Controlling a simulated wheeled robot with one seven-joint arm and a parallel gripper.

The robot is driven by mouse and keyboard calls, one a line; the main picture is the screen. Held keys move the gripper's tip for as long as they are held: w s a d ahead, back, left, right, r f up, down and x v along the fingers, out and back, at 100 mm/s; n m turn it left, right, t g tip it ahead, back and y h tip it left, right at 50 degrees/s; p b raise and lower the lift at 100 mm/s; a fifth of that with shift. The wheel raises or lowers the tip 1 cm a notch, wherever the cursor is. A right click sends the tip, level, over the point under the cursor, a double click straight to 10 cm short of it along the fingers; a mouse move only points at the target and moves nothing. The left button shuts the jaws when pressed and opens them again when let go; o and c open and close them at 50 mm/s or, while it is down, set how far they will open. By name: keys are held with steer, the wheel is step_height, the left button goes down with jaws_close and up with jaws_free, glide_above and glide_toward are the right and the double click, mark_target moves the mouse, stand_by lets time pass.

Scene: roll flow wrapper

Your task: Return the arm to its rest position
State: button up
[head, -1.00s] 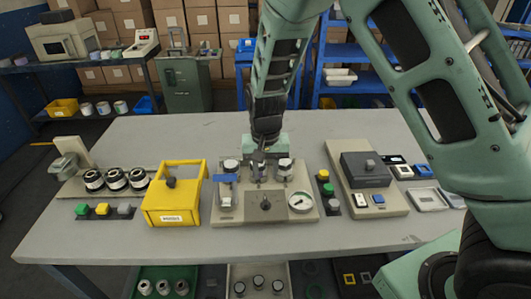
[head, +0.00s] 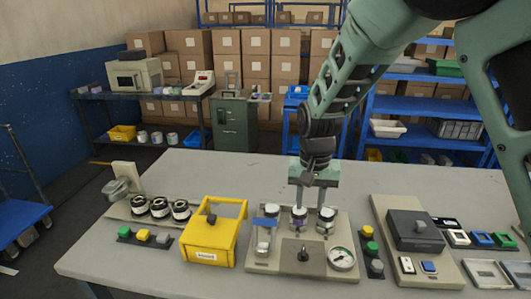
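My green arm reaches down from the top right in the head view. My gripper (head: 311,200) points down above the back of a beige fixture (head: 262,262). Its two fingers look apart, with no object visible between them.
A yellow box (head: 208,250) with a raised frame stands left of the fixture. A button strip (head: 370,249) and a beige panel with a dark box (head: 415,230) stand right. Several black-and-white rolls (head: 160,208) sit at left. The grey table (head: 200,165) is bare behind.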

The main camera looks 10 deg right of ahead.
steer(key=s+a+r+n, duration=0.2)
steer(key=s+n, duration=0.1)
steer(key=s, duration=0.6)
steer(key=s+a+r+n, duration=0.2)
steer(key=s+n, duration=0.2)
steer(key=s, duration=0.5)
steer(key=s+a+r+n, duration=0.1)
steer(key=s+r+n, duration=0.2)
steer(key=s, duration=0.6)
steer(key=shift+a+n+y, duration=0.3)
steer(key=shift+a+n, duration=0.1)
steer(key=shift+n, duration=0.3)
